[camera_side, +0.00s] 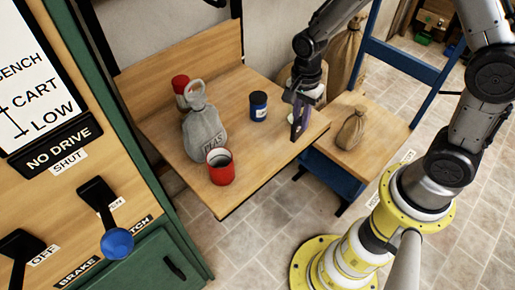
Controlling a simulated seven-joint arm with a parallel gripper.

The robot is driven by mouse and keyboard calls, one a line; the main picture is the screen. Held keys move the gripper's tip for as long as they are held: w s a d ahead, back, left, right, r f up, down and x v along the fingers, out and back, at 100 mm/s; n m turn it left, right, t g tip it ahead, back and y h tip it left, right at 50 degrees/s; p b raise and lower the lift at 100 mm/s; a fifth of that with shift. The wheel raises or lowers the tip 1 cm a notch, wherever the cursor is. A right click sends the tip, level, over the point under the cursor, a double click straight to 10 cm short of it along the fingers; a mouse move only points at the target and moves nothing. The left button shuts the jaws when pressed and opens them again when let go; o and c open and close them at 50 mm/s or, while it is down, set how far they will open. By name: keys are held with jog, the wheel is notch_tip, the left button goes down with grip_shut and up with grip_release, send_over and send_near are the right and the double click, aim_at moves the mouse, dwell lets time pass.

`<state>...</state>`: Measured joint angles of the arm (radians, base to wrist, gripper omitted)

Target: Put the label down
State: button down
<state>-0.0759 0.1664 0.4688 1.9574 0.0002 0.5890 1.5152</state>
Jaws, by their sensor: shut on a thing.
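The label appears to be a flat purple piece (301,122) near the right edge of the wooden bench (243,183). My gripper (299,98) comes down from above and is shut on its upper part. The label hangs roughly upright, slightly tilted. I cannot tell whether its lower edge touches the bench top. The fingertips are small and partly hidden.
On the bench stand a grey lettered sack (204,131), a red mug (220,167), a red can (181,92) and a blue jar (259,106). A small brown sack (351,129) sits on the blue-framed cart (373,158). The bench's front middle is clear.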

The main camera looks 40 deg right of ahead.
jog(key=s+a+r+m, duration=0.3)
jog(key=s, duration=0.1)
jog(key=shift+a, duration=0.3)
jog(key=shift+s, duration=0.1)
jog(key=w+a+f, duration=0.1)
jog(key=w+f, duration=0.3)
jog(key=w+a+f, duration=0.1)
jog(key=w+f, duration=0.2)
jog(key=w, duration=0.2)
jog(key=w+a+f, duration=0.1)
jog(key=w+f, duration=0.3)
jog(key=shift+w+f, duration=0.35)
jog(key=shift+f, duration=0.45)
